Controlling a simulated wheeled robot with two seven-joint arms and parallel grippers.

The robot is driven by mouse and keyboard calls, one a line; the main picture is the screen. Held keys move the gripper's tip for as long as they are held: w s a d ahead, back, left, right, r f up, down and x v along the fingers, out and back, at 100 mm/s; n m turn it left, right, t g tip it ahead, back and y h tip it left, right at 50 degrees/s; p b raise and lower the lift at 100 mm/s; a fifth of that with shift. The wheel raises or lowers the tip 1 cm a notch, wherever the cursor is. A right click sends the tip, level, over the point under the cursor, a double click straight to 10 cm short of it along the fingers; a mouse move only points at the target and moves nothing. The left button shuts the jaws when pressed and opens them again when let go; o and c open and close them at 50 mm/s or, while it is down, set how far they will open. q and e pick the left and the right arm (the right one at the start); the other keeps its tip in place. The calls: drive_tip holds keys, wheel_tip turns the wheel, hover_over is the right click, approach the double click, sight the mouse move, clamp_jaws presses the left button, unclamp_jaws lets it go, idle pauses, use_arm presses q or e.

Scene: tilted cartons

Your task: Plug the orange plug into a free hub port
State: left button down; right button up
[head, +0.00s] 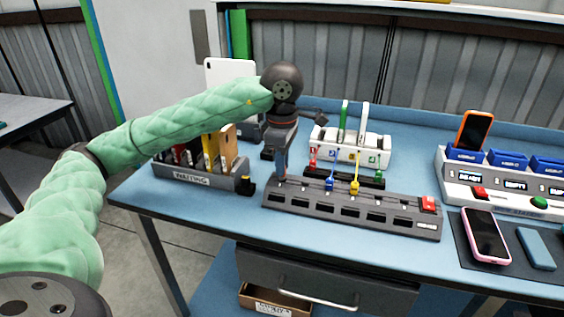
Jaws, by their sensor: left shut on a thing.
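My left gripper (282,173) points down over the left end of the grey hub (408,226). It is shut on a small reddish-brown piece at its fingertips, which I take to be the orange plug (282,179). The fingers hide most of it, and I cannot tell whether it is above a port or in one. The hub has a row of dark ports along its top and a red switch (428,203) at its right end. A blue plug (330,184) and a yellow plug (354,187) stand at its back edge. My right gripper is out of view.
A black strip with coloured tags (345,175) and a white charger (350,145) stand behind the hub. A grey holder (200,178) with upright items is to the left. A white phone station (490,195) and a pink phone (486,235) are to the right.

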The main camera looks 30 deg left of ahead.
use_arm(q)
drive_tip(key=shift+f+b, duration=0.65)
drive_tip(key=shift+f, duration=0.05)
idle(0.8)
drive_tip(key=c, duration=0.9)
unclamp_jaws()
drive_tip(key=shift+c, duration=0.2)
drive_tip(key=shift+r, duration=0.1)
drive_tip(key=shift+r+p, duration=1.4)
drive_tip(key=shift+r, duration=2.05)
